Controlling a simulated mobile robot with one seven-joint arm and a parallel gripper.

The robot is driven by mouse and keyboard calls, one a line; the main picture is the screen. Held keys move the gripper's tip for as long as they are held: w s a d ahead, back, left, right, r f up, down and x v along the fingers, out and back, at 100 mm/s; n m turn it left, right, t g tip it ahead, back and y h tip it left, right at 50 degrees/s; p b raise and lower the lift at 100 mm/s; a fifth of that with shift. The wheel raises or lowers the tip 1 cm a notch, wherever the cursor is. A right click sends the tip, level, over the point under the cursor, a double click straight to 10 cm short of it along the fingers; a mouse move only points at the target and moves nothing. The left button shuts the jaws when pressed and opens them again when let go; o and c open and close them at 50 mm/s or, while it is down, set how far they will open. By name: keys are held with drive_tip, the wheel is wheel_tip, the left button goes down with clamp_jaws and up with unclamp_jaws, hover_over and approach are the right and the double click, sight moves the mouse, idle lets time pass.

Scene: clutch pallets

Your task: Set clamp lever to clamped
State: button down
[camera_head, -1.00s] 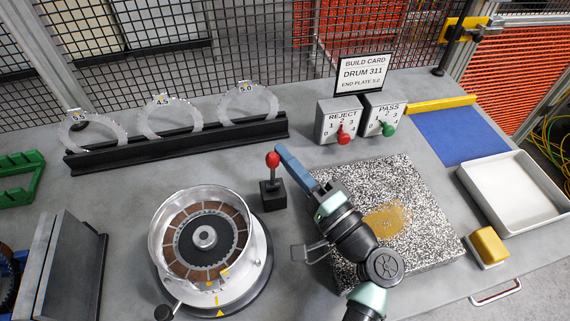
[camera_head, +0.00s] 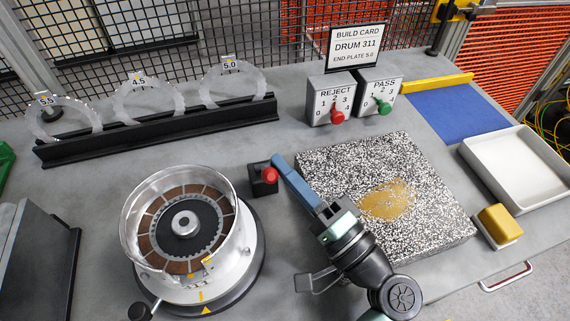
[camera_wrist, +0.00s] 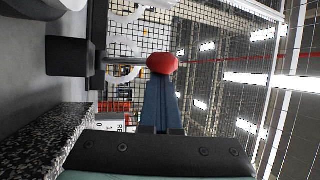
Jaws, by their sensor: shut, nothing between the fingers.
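The clamp lever is a short rod with a red knob (camera_head: 270,174) on a black block (camera_head: 262,186), between the drum and the speckled slab. In the head view the knob sits low over the block, so the lever looks tilted toward me. In the wrist view the rod runs from the block (camera_wrist: 72,57) to the knob (camera_wrist: 162,64). My gripper (camera_head: 277,160) has its blue fingers shut and empty, with the tips right beside the knob. In the wrist view the fingertips (camera_wrist: 160,82) overlap the knob's edge; I cannot tell whether they touch.
The silver drum (camera_head: 248,235) stands left of the lever. The speckled slab (camera_head: 420,180) lies under and right of my arm. The REJECT box (camera_head: 322,109) and PASS box (camera_head: 370,104) stand behind. A black rack (camera_head: 160,130) holds clear rings at the back left.

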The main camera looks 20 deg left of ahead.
drive_tip(key=shift+s+f, duration=0.1)
idle(0.7)
drive_tip(key=r+v, duration=0.1)
drive_tip(key=v, duration=0.4)
drive_tip(key=r+b+v, duration=0.1)
drive_tip(key=v, duration=0.3)
drive_tip(key=r+b+v, duration=0.1)
drive_tip(key=v, duration=0.4)
drive_tip(key=shift+s+d+f, duration=0.15)
drive_tip(key=shift+s+d, duration=0.1)
drive_tip(key=shift+d, duration=0.4)
